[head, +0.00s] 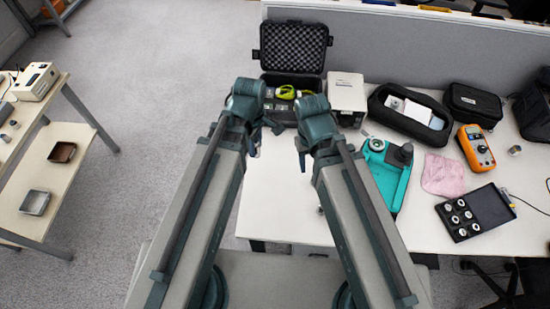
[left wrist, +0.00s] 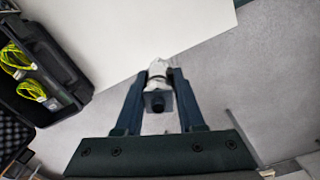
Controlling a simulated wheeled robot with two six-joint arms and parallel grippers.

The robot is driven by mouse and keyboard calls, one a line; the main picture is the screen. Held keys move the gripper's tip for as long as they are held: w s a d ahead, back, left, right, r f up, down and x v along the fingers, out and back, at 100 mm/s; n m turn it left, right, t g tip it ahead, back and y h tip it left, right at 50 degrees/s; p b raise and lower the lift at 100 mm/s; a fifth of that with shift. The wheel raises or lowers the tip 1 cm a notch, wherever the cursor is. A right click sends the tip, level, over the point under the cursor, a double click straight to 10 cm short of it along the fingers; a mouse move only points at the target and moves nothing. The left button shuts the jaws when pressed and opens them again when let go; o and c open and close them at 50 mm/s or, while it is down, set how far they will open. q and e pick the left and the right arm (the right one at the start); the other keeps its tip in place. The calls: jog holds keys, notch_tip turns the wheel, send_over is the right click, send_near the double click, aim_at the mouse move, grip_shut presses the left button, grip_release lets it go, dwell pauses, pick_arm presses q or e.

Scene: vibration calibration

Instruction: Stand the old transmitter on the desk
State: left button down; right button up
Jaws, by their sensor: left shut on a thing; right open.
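My left gripper (head: 254,146) is shut on a small whitish and dark thing, seemingly the old transmitter. In the left wrist view the transmitter (left wrist: 158,69) sits between the fingertips, with a dark squarish block and round black end facing the camera. Its far end is hard to make out. In that view it overlaps the grey floor, close to the white desk's edge. The desk (head: 282,205) also shows in the left wrist view (left wrist: 125,40). In the head view the transmitter is mostly hidden by my gripper. My right gripper (head: 304,156) is open and empty above the desk.
An open foam-lined case (head: 293,48) with yellow-green items stands behind my grippers, beside a white box (head: 346,92). A teal fixture (head: 386,172), pink cloth (head: 442,176), orange meter (head: 476,148) and black tray (head: 476,212) lie to the right.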

pick_arm(q)
jog(key=shift+w+a+f, duration=0.1)
jog(key=shift+a, duration=0.1)
jog(key=w+d+f+n+b, duration=0.4)
jog(key=w+d+f+b, duration=0.5)
jog(key=w+d, duration=0.2)
jog(key=f+b, duration=1)
jog(key=shift+a+f+b, duration=0.2)
jog(key=shift+a+b, duration=0.05)
jog(key=shift+b, duration=0.05)
pick_arm(e)
jog(key=f, duration=1.9)
jog(key=shift+a+f, duration=0.3)
jog(key=shift+a, duration=0.05)
pick_arm(q)
jog(key=shift+r, duration=0.15)
pick_arm(e)
jog(key=shift+r, duration=0.15)
pick_arm(q)
jog(key=c, duration=0.5)
grip_release()
